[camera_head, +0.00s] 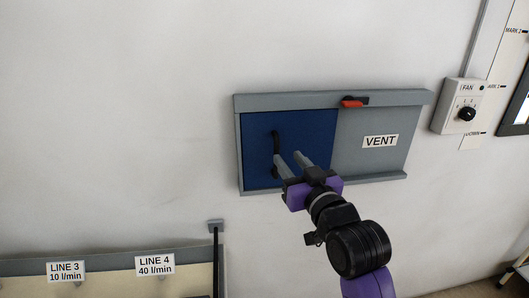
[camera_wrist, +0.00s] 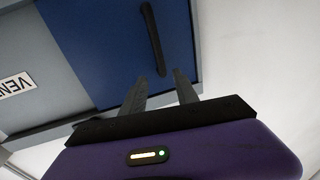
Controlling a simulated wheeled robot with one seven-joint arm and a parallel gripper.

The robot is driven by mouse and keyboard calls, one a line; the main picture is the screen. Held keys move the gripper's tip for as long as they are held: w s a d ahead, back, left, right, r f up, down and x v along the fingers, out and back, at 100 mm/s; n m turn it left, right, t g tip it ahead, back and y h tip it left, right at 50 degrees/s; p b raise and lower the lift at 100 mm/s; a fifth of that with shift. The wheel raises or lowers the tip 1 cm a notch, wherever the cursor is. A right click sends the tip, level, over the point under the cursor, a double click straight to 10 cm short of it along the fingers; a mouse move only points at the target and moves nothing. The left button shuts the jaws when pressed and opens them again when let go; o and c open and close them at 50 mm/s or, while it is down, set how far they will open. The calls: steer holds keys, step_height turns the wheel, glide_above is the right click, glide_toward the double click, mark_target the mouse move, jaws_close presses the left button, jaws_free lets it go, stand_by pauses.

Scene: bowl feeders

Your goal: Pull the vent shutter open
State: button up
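The vent shutter (camera_head: 256,155) is a blue panel in a grey wall frame, covering the left half beside a grey panel with a VENT label (camera_head: 380,141). A black vertical handle (camera_head: 276,145) is on the blue panel; it also shows in the wrist view (camera_wrist: 153,38). My gripper (camera_head: 288,159) is in front of the panel at the handle's lower right. Its two grey fingers are apart, with nothing between them. In the wrist view the fingertips (camera_wrist: 160,80) point toward the handle's lower end and look short of it. The fingers hide part of the blue panel.
A red and black latch (camera_head: 353,102) sits on the frame's top rail. A FAN dial box (camera_head: 460,106) is on the wall to the right. A panel with LINE 3 and LINE 4 labels (camera_head: 155,264) stands at lower left. The wall left of the frame is bare.

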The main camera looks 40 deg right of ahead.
mark_target(278, 151)
steer(key=shift+f+p+x, duration=0.2)
steer(key=shift+x, duration=1.1)
steer(key=shift+f+p+x, duration=0.25)
steer(key=shift+x, duration=1.05)
steer(key=shift+f+p+x, duration=0.2)
steer(key=shift+x, duration=1.05)
steer(key=shift+w+a, duration=0.1)
steer(key=shift+a, duration=0.05)
jaws_close()
